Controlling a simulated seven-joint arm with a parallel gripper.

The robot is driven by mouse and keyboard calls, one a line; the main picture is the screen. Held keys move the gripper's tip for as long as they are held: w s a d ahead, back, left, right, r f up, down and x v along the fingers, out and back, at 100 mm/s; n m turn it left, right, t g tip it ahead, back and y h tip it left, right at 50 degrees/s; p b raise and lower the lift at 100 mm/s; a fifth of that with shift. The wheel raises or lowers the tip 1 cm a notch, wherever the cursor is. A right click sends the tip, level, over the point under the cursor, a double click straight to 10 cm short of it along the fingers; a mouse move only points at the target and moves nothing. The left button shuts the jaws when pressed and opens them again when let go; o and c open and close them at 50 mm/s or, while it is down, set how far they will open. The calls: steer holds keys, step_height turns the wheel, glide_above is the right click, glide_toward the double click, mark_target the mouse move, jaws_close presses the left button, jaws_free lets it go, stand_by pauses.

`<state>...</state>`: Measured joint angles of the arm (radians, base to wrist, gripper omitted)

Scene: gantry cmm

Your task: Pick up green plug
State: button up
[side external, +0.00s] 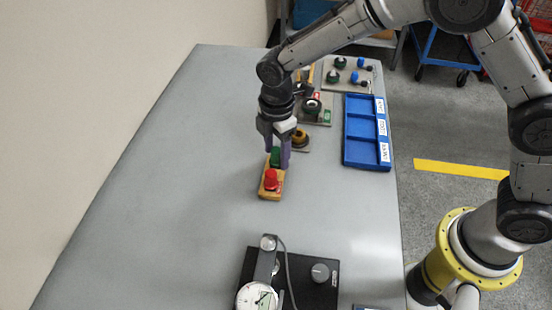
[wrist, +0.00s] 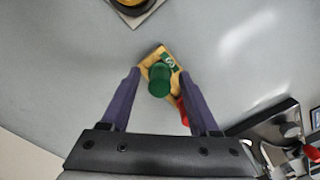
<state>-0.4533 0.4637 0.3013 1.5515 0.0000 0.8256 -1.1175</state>
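The green plug (wrist: 159,82) stands on a small yellow-tan block (wrist: 149,59) and lies between my fingers in the wrist view. In the side view the green plug (side external: 275,157) is partly hidden by the fingers. A red plug (side external: 271,180) stands on the near end of the same block (side external: 264,194); in the wrist view it is mostly hidden behind the right finger. My gripper (side external: 278,158) points down over the block. Its purple fingers (wrist: 158,88) are apart, one on each side of the green plug, with a gap showing on both sides.
A dial gauge stand (side external: 313,284) is at the near edge. A blue tray (side external: 367,163) with labelled compartments lies at the right. Fixtures with knobs (side external: 314,106) stand behind my gripper, including a yellow-and-black one (side external: 301,139). The table's left side (side external: 165,180) is clear.

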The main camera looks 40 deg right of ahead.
jaws_close()
steer(key=shift+r, duration=0.1)
